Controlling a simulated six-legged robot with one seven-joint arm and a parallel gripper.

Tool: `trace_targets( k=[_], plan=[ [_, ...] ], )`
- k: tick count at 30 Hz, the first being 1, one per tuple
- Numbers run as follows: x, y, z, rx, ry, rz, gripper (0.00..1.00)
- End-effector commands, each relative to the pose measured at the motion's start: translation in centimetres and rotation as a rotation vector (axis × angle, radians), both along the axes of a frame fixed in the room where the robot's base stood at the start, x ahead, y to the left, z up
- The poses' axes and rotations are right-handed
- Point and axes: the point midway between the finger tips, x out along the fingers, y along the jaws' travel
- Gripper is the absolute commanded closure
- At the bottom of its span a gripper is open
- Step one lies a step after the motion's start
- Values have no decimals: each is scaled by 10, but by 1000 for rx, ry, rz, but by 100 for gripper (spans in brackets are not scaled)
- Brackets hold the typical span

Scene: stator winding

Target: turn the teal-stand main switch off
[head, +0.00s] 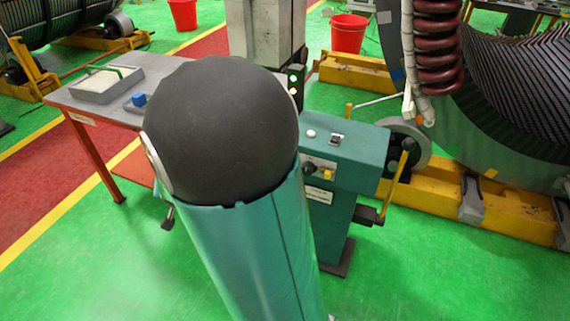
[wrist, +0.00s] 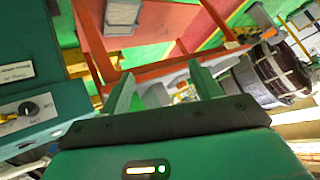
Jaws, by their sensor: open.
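The teal stand (head: 350,145) is right of centre in the head view, partly hidden by my arm. Its front panel carries a small dark knob, the main switch (head: 308,167), beside a yellow part (head: 328,175). In the wrist view the panel is at the left edge, tilted. There the black rotary switch (wrist: 29,108) sits on a pale plate, with small lettering around it too small to read surely. I cannot tell its setting. My gripper (wrist: 163,86) is open and empty, with the stand's switch off to its left and apart from it. My gripper is hidden in the head view.
A grey table (head: 85,103) with orange legs stands left, bearing a tray (head: 105,88) and a blue block (head: 138,99). A large stator (head: 455,140) on a yellow base (head: 490,205) stands right. A lever (head: 403,160) juts from the stand. Green floor is clear in front.

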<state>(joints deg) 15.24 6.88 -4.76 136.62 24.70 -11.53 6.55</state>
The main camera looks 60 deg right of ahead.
Motion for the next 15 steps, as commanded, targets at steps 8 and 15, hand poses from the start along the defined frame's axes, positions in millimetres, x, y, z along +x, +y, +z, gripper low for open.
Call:
trace_targets(
  k=[8, 15],
  plan=[
    [-35, -115, -87, -166, -54, -354, 37],
    [-107, -197, -141, -422, -78, -590, 37]
  ],
)
